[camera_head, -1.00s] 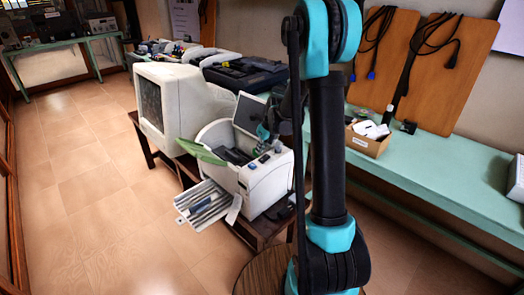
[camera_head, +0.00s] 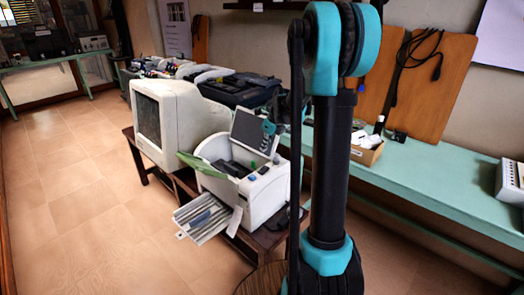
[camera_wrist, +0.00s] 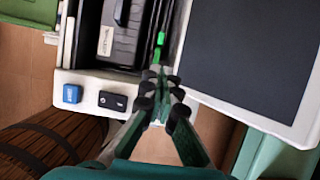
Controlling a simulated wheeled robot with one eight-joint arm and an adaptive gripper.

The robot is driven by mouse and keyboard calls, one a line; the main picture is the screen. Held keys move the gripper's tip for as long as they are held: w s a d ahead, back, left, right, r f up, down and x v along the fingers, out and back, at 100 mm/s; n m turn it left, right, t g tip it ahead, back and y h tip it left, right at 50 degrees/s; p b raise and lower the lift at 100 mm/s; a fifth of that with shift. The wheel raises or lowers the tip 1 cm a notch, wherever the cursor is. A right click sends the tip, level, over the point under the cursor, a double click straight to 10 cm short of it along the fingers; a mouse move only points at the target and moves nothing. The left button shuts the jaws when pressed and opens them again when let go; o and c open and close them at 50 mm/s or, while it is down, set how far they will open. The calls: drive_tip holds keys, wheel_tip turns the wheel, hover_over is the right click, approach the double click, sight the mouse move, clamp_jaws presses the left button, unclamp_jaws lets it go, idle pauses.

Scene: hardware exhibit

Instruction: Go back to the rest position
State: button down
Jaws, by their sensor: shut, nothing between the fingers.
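My gripper (camera_wrist: 160,98) is shut with nothing between its fingers. In the wrist view its fingertips meet over the front part of a white machine (camera_wrist: 85,80), by a green tab (camera_wrist: 159,42). I cannot tell whether they touch it. The white printer-like machine (camera_head: 262,198) stands on a low dark wooden table (camera_head: 265,240).
An old beige monitor (camera_head: 185,125) stands left of the machine. A striped paper tray (camera_head: 203,218) juts out at its front. A green bench (camera_head: 440,175) with a cardboard box (camera_head: 367,153) runs along the right wall. Tiled floor (camera_head: 80,210) is clear at left.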

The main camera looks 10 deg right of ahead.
drive_tip(key=shift+s, duration=0.1)
drive_tip(key=s+f+n+h, duration=0.1)
drive_tip(key=s+f+n, duration=0.2)
drive_tip(key=s+n, duration=1.1)
drive_tip(key=s+f+n+h, duration=0.1)
drive_tip(key=s+f+n, duration=0.2)
drive_tip(key=s+n, duration=1.1)
drive_tip(key=s, duration=0.4)
drive_tip(key=shift+s+f+n+t+h, duration=0.2)
drive_tip(key=shift+f+n+t+h, duration=0.1)
drive_tip(key=shift+f+n, duration=0.1)
